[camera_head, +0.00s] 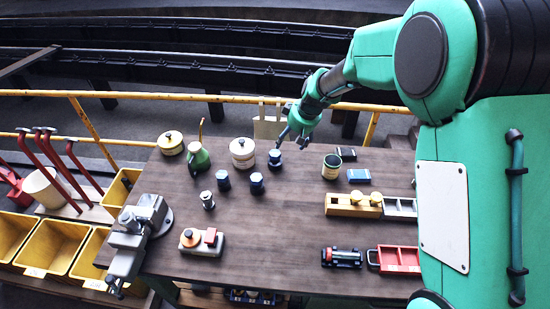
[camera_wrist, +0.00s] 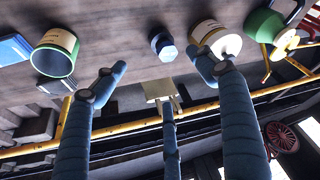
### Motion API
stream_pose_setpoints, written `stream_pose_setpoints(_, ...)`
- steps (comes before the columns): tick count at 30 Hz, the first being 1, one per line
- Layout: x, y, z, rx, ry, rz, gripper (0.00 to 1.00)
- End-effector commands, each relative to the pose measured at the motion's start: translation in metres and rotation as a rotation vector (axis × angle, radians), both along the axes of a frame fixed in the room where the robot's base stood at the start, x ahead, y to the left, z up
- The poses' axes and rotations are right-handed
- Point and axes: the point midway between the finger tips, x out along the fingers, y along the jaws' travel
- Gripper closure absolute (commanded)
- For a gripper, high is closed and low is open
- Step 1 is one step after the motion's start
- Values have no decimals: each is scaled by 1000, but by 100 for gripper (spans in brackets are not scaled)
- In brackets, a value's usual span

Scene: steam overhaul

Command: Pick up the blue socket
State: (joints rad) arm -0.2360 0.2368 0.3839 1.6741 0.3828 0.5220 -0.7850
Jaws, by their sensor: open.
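Three dark blue sockets stand on the brown workbench (camera_head: 285,235): one at the back (camera_head: 275,158), one at left (camera_head: 223,180) and one at right (camera_head: 257,184) in front of it. I cannot tell them apart by name. My gripper (camera_head: 290,141) is open and empty above the bench's back edge, just above and right of the back socket. In the wrist view a blue hexagonal-topped socket (camera_wrist: 164,46) shows between the spread fingers of my gripper (camera_wrist: 158,65), apart from them.
A cream lidded pot (camera_head: 242,153) is left of the back socket; a green can (camera_head: 331,167) is to its right. A green oil can (camera_head: 199,157) and a vise (camera_head: 138,235) are farther left. A yellow rail (camera_head: 230,100) runs behind. The bench's middle front is clear.

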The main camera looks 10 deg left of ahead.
Motion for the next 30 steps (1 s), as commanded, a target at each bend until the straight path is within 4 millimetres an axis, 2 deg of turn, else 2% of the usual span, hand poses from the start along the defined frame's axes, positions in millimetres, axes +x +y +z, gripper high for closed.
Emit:
stream_pose_setpoints(1, 6, 7, -14, -2, 5, 14, 28)
stream_pose_setpoints(3, 13, 14, -29, -5, 5, 30, 28)
stream_pose_setpoints(9, 24, 26, -54, -9, 2, 59, 28)
stream_pose_setpoints(23, 26, 28, -59, -10, 3, 63, 28)
stream_pose_setpoints(30, 30, 32, -73, -10, 3, 63, 28)
